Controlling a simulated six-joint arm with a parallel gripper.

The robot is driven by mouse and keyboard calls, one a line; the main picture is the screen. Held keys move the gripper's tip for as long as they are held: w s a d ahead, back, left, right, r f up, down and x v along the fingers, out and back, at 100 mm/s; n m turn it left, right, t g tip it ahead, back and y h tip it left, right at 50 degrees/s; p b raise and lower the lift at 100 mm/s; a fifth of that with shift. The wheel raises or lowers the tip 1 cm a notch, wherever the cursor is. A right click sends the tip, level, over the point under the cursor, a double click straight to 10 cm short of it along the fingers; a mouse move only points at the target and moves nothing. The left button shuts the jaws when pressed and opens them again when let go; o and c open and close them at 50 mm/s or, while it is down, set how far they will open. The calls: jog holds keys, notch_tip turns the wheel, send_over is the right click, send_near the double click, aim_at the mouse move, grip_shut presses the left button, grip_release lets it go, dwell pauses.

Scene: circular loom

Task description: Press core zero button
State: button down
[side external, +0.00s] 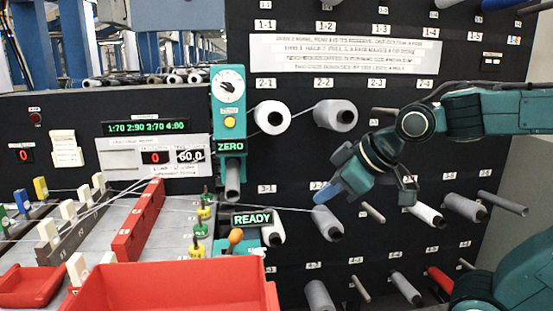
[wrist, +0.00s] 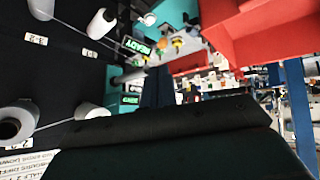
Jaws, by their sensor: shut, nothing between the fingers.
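The yellow round button (side external: 229,122) sits on the teal box (side external: 229,84) in the side external view, below a white dial and above a lit green ZERO label (side external: 230,147). The ZERO label also shows in the wrist view (wrist: 130,99), but I cannot make out the button there. My gripper (side external: 322,197) is shut and empty, its blue tip pointing down-left. It is to the right of and lower than the button, well apart from it, in front of the black cone panel. In the wrist view a large dark shape fills the foreground and hides what is behind it.
Pegs with white and grey yarn cones (side external: 272,117) stick out of the black panel (side external: 300,88) around my gripper. Yarn strands run left from the cones. A READY sign (side external: 252,218) and an orange knob (side external: 235,236) are below the box. A red bin (side external: 170,288) stands in front.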

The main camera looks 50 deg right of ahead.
aim_at(230, 122)
jog(key=w+d+r+n+t, duration=0.1)
jog(key=w+r+n+t, duration=0.1)
jog(key=w, duration=0.6)
jog(key=w+r+n+t, duration=0.2)
jog(key=w+n+t, duration=0.1)
jog(key=w, duration=0.6)
jog(key=w+d+r+n+t, duration=0.1)
jog(key=w+r+n+t, duration=0.1)
jog(key=w, duration=0.7)
jog(key=shift+d+t, duration=0.35)
jog(key=shift+t, duration=0.55)
jog(key=shift+w+d, duration=0.1)
jog(key=w+d, duration=0.6)
jog(key=shift+d, duration=0.1)
dwell(0.9)
jog(key=shift+w+d, duration=0.2)
jog(key=shift+w, duration=0.05)
